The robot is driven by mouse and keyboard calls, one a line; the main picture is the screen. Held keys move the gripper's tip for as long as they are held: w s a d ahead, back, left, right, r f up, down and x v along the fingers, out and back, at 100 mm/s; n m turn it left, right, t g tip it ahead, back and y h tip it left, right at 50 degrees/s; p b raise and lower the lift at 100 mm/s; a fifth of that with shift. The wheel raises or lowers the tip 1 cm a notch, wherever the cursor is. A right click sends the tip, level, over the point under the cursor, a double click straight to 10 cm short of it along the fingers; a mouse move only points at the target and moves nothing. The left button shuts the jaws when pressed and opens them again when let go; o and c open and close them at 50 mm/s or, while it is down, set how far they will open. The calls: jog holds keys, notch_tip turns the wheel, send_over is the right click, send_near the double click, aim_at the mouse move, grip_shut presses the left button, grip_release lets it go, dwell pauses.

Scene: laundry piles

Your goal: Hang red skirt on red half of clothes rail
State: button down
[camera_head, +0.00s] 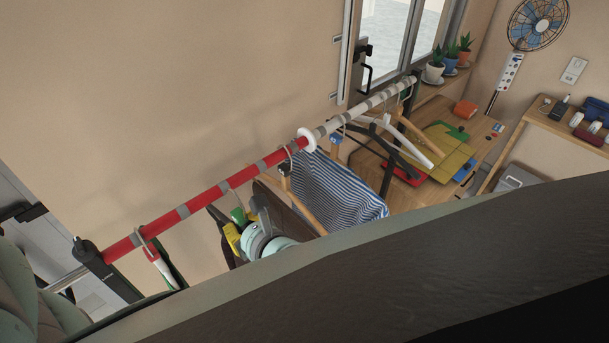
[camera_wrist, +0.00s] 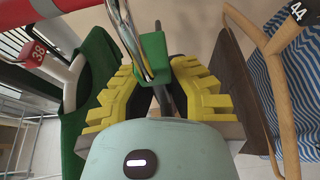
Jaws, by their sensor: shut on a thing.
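The clothes rail's red half (camera_head: 205,198) runs from the lower left to a white ring near the middle; the white half (camera_head: 365,105) continues right. My gripper (camera_head: 236,236) is below the red half. In the wrist view its yellow ridged fingers (camera_wrist: 165,88) are shut on a green hanger part (camera_wrist: 153,55) with a metal hook (camera_wrist: 125,38). In the head view the hook (camera_head: 231,194) reaches up to the red half; whether it rests on the rail is unclear. No red skirt can be made out; what hangs below the gripped hanger is hidden.
A white hanger with a red 38 tag (camera_wrist: 38,54) and a dark green garment (camera_wrist: 92,85) are left of my gripper. A brown garment (camera_wrist: 240,75) and a blue-striped garment (camera_head: 335,192) hang close on the right. A wooden table (camera_head: 480,150) stands beyond.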

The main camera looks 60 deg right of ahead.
aim_at(229, 220)
jog(key=shift+w+d+b, duration=0.25)
jog(key=shift+w+b, duration=0.15)
jog(key=shift+w, duration=0.6)
jog(key=shift+w+d+b, duration=0.2)
jog(key=shift+w+b, duration=0.25)
jog(key=shift+w, duration=0.5)
jog(key=shift+w+d+b, duration=0.25)
jog(key=shift+w+b, duration=0.15)
jog(key=shift+w, duration=0.6)
jog(key=shift+f, duration=0.15)
jog(key=shift+f+b, duration=0.45)
jog(key=shift+f, duration=0.5)
jog(key=c, duration=1.1)
grip_release()
jog(key=shift+o, duration=0.2)
jog(key=v, duration=1.2)
jog(key=shift+s, duration=0.1)
